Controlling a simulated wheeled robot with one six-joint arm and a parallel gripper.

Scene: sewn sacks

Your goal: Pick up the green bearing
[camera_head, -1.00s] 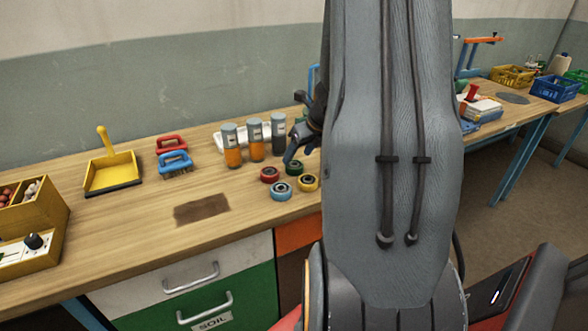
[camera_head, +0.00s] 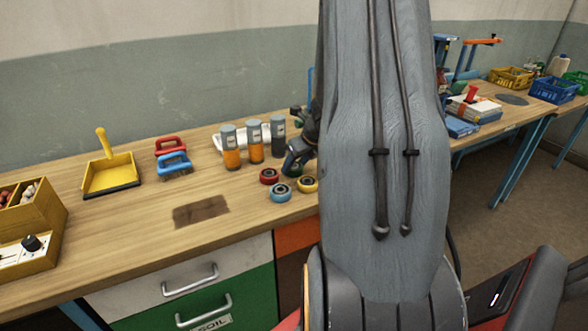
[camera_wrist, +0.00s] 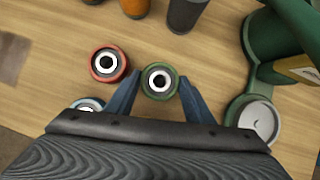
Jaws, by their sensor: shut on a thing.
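The green bearing (camera_wrist: 160,81) lies between the two fingers of my gripper (camera_wrist: 161,90) in the wrist view, one finger on each side. My gripper is shut on it. In the head view the green bearing (camera_head: 293,171) is mostly hidden by my gripper (camera_head: 295,163), which is low at the bench top. I cannot tell whether the bearing is clear of the wood.
A red bearing (camera_head: 269,176), a blue bearing (camera_head: 280,193) and a yellow bearing (camera_head: 308,184) stand close by. Several jars (camera_head: 255,143) stand behind.

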